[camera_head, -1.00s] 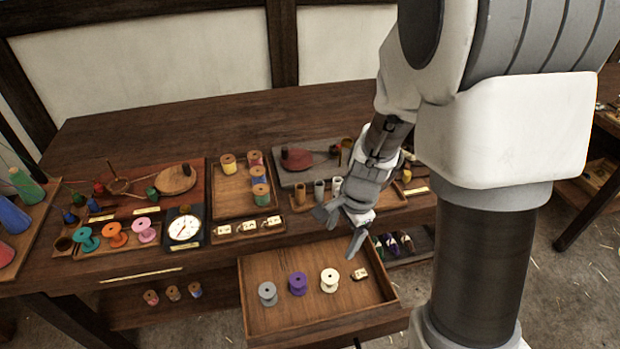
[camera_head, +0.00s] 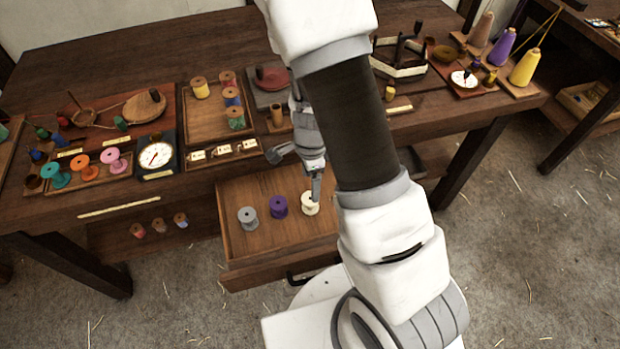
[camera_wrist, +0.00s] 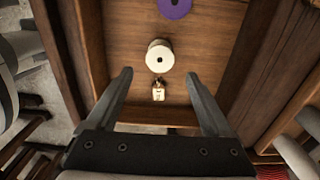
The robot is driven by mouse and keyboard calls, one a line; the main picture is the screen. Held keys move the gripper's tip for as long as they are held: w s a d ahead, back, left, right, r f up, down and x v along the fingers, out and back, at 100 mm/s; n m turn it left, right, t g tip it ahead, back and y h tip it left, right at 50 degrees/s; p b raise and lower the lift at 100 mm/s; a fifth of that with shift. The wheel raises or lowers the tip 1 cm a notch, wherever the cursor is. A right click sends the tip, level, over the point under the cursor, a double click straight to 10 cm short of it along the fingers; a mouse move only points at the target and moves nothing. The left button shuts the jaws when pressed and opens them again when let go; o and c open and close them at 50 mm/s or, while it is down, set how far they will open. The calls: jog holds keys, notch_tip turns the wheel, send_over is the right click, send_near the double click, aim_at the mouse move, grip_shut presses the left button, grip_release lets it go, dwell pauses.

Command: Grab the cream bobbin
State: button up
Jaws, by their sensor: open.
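The cream bobbin (camera_head: 310,203) stands in the open drawer (camera_head: 262,240), at the right of a row with a purple bobbin (camera_head: 278,206) and a grey bobbin (camera_head: 247,217). My gripper (camera_head: 294,175) is just above and beside the cream bobbin in the head view, and part of it is hidden by my arm. In the wrist view the cream bobbin (camera_wrist: 160,56) lies ahead of my gripper (camera_wrist: 160,75), centred between the lines of the two open, empty fingers. A small tag (camera_wrist: 158,91) lies on the drawer floor near it.
The drawer walls (camera_wrist: 72,55) rise on both sides of the fingers. Above the drawer, the tabletop holds a tray (camera_head: 206,125) of bobbins, a dial (camera_head: 155,155) and several coloured bobbins at the left. The drawer floor around the row is mostly bare.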

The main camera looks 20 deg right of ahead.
aim_at(310, 198)
notch_tip(310, 198, down, 8)
jog(key=b, duration=0.6)
jog(key=shift+f, duration=0.15)
jog(key=shift+c, duration=0.2)
jog(key=c, duration=0.9)
notch_tip(310, 198, up, 8)
jog(key=p, duration=0.7)
jog(key=shift+p, duration=0.4)
